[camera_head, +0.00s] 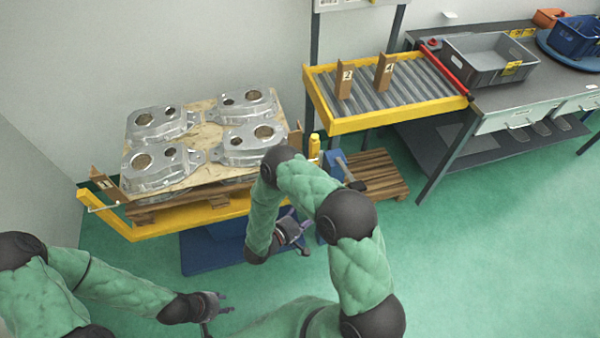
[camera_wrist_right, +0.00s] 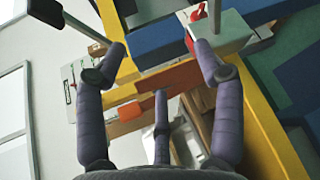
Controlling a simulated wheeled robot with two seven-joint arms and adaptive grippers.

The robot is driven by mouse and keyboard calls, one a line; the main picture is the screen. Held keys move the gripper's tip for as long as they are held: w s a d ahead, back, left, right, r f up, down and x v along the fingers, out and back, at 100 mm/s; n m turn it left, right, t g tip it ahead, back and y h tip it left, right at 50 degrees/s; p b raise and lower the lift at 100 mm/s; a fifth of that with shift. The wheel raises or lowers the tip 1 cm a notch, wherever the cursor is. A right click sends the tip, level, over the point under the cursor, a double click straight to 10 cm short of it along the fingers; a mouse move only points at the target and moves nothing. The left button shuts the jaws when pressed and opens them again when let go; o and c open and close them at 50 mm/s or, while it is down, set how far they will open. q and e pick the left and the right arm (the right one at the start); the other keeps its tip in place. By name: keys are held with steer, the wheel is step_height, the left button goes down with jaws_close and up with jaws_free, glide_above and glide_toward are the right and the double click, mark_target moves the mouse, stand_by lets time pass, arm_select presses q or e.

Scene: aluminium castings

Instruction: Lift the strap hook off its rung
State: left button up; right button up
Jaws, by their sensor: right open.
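I cannot make out the strap hook or its rung with certainty in either view. In the right wrist view an orange band (camera_wrist_right: 155,83) runs across between the fingers of my right gripper (camera_wrist_right: 162,62). These purple-grey fingers are spread wide with nothing held. In the head view my right gripper (camera_head: 296,232) hangs beside the front right corner of the yellow-edged lift table (camera_head: 172,227), partly hidden by my arm. My left gripper (camera_head: 219,309) is low at the left, away from the table, with its fingers apart and empty.
Several aluminium castings (camera_head: 246,143) lie on a board on the lift table. A yellow-framed roller conveyor (camera_head: 395,118) stands behind at the right, beside a workbench (camera_head: 540,96) with a grey crate (camera_head: 490,62). A wooden pallet (camera_head: 385,181) lies beneath. The green floor at the right front is clear.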

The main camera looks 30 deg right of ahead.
steer(key=w+a+r+t+h, duration=0.2)
steer(key=w+a+r+t, duration=0.1)
steer(key=w+r+t, duration=0.35)
steer(key=shift+m+g, duration=0.25)
steer(key=shift+m, duration=0.05)
steer(key=shift+w+a+f+b+x, duration=0.1)
steer(key=shift+w+b+x, duration=0.1)
steer(key=shift+x, duration=1.5)
steer(key=shift+w+a+f+b+x, duration=0.1)
steer(key=shift+w+f+b+x, duration=0.05)
steer(key=shift+x, duration=1.55)
steer(key=shift+w+a+f+b+x, duration=0.1)
steer(key=shift+w+b+x, duration=0.1)
steer(key=shift+x, duration=1.55)
steer(key=shift+c, duration=0.3)
jaws_close()
